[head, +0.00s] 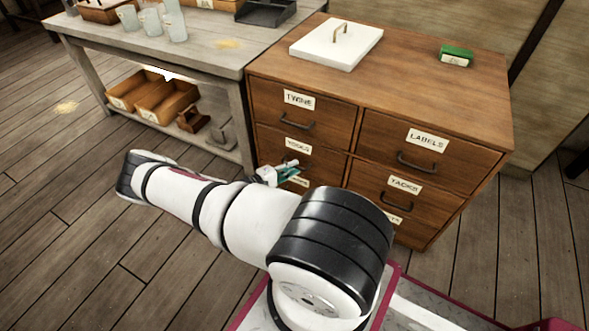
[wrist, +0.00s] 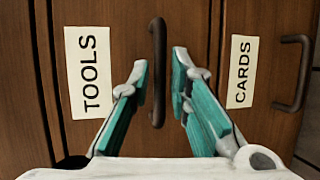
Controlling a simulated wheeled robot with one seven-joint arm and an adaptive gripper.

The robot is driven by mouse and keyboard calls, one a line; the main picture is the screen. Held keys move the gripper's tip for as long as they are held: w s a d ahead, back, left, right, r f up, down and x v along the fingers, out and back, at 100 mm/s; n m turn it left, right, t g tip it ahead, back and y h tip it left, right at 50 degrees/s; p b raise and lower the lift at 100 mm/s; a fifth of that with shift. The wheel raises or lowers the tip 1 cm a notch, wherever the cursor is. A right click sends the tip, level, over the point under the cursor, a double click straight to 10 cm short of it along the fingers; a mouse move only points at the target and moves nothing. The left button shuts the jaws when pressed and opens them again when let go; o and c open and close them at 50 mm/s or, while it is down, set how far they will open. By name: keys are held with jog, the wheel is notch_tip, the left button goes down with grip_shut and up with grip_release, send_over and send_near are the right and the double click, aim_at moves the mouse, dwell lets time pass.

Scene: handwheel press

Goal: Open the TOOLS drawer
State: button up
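The TOOLS drawer (head: 270,142) is in the left column of the wooden cabinet, below the TWINE drawer, and looks closed. Its label (wrist: 88,72) and dark bar handle (wrist: 157,72) show in the wrist view. My gripper (wrist: 160,75) is open, with one teal-padded finger on each side of the handle. A gap shows between the handle and each finger, so it is not gripped. In the head view my gripper (head: 288,170) is at the drawer front, and my arm and gripper hide the handle there.
The CARDS label (wrist: 242,70) and another handle (wrist: 295,75) are right of the TOOLS handle in the wrist view. A grey workbench (head: 205,60) stands left of the cabinet. The floor in front is bare.

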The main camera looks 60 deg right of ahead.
jog(key=shift+x, duration=0.8)
jog(key=shift+c, duration=0.3)
grip_shut()
jog(key=shift+a, duration=0.1)
jog(key=s+a, duration=0.2)
jog(key=a, duration=3.2)
jog(key=shift+s+a+p, duration=0.2)
jog(key=shift+s+p, duration=0.1)
